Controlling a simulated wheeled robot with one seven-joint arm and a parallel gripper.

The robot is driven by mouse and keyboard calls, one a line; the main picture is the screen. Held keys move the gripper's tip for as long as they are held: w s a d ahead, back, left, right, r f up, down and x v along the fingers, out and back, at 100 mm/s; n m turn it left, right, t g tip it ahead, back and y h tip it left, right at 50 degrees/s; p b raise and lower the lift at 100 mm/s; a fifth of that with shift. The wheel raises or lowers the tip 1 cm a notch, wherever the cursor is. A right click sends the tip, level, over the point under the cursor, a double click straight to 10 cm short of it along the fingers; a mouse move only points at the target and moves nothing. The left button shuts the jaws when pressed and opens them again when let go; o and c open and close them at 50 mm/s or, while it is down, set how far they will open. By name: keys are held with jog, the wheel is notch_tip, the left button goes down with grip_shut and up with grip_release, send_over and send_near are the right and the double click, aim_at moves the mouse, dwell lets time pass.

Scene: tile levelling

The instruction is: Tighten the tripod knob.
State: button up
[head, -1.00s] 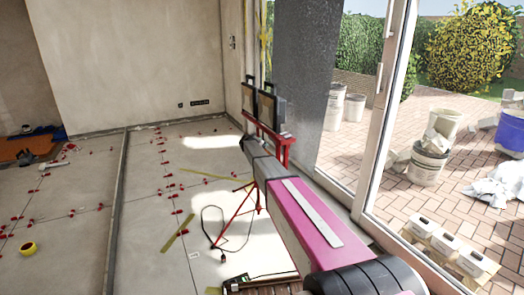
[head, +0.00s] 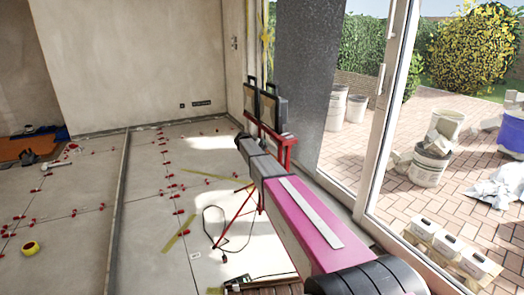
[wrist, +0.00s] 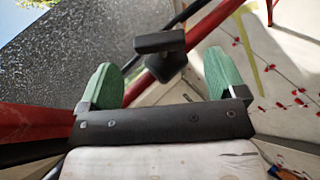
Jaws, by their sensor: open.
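The red tripod (head: 284,152) stands by the dark grey wall and carries two work lamps (head: 268,108). Its splayed legs show below my arm. In the wrist view a black knob (wrist: 160,42) sits by a red tripod tube (wrist: 204,28) that crosses diagonally. My gripper (wrist: 159,72) is open, with a green finger on either side of the picture. The knob appears between and beyond the fingertips, with clear space to each; I cannot tell the depth gap. In the head view my arm hides the knob, and the fingers cannot be made out.
A dark cable (head: 222,245) lies on the tiled floor near the tripod legs. Red levelling clips dot the tiles, and a yellow tape roll (head: 30,248) lies at left. The glass door frame (head: 378,120) stands close on the right.

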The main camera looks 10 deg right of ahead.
jog(key=v, duration=0.5)
jog(key=shift+w, duration=0.1)
jog(key=shift+a, duration=0.1)
jog(key=c, duration=0.5)
jog(key=shift+w+a+r+m+g+h, duration=0.3)
jog(key=shift+w+a+r+g+h, duration=0.1)
jog(key=shift+w+a+r+g, duration=0.3)
jog(key=c, duration=1)
jog(key=a+r+g, duration=0.1)
jog(key=a+r, duration=0.1)
jog(key=w+a+r+m+g+h, duration=0.1)
jog(key=a+r+g, duration=0.1)
jog(key=shift+r+m, duration=0.1)
jog(key=shift+m, duration=0.2)
grip_shut()
jog(key=x, duration=1.3)
jog(key=shift+s+d, duration=0.1)
jog(key=shift+d, duration=0.4)
